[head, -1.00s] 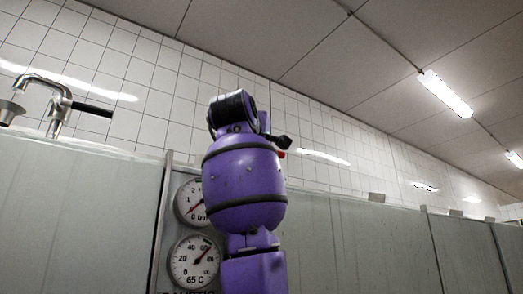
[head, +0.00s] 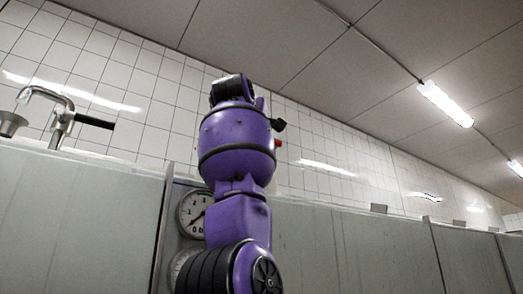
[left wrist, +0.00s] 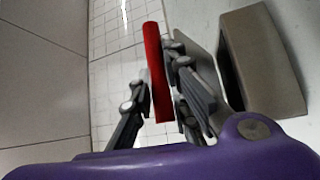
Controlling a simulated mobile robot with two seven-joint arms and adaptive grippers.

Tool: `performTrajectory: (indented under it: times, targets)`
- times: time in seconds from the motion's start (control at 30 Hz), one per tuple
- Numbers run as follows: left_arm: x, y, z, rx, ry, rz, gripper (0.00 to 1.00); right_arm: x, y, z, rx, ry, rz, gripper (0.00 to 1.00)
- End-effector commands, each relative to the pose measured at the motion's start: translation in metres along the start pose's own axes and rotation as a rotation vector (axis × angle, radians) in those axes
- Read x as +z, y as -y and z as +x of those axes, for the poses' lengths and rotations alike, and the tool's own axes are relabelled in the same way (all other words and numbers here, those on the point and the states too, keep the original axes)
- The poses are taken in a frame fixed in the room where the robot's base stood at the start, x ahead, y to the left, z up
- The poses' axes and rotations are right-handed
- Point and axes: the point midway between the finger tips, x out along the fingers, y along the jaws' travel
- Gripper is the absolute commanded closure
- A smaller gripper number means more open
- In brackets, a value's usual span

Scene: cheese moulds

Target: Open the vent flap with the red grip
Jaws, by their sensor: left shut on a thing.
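The red grip (left wrist: 157,72) is a long red bar in the left wrist view, standing between the fingers of my left gripper (left wrist: 160,112). The gripper is shut on it, with fingers on both sides. A beige-grey housing with a dark opening (left wrist: 262,62) is to the right of the grip. A thin grey plate (left wrist: 188,45) between them may be the flap, partly hidden by the fingers. In the head view my purple arm rises in the middle, and a small bit of the red grip (head: 278,143) shows at its right edge. My right gripper is not in view.
Grey-green panels (head: 80,205) run across the lower head view. A pressure gauge (head: 192,214) is just left of my arm, with another mostly hidden below it. A steel tap (head: 60,112) with a black handle is at the left. White tiles cover the wall.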

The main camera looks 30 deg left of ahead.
Motion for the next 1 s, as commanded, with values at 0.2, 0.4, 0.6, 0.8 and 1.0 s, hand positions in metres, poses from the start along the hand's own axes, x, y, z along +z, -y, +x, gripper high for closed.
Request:
performTrajectory:
  times: [0.2,0.4,0.6,0.8,1.0]
  targets:
    - [-0.005,-0.0125,0.0008,0.01,-0.002,-0.004,1.0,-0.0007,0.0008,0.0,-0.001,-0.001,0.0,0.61]
    - [-0.0051,-0.0129,0.0005,0.012,-0.002,-0.004,1.0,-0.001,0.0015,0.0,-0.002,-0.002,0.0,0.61]
    - [-0.0049,-0.0125,0.0006,0.01,-0.002,-0.004,0.67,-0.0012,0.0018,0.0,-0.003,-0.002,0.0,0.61]
    - [-0.0043,-0.0106,0.0018,0.006,-0.001,-0.002,0.66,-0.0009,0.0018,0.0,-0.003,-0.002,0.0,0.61]
    - [-0.004,-0.0103,-0.0015,0.006,-0.001,-0.002,0.66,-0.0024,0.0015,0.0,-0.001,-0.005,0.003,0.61]
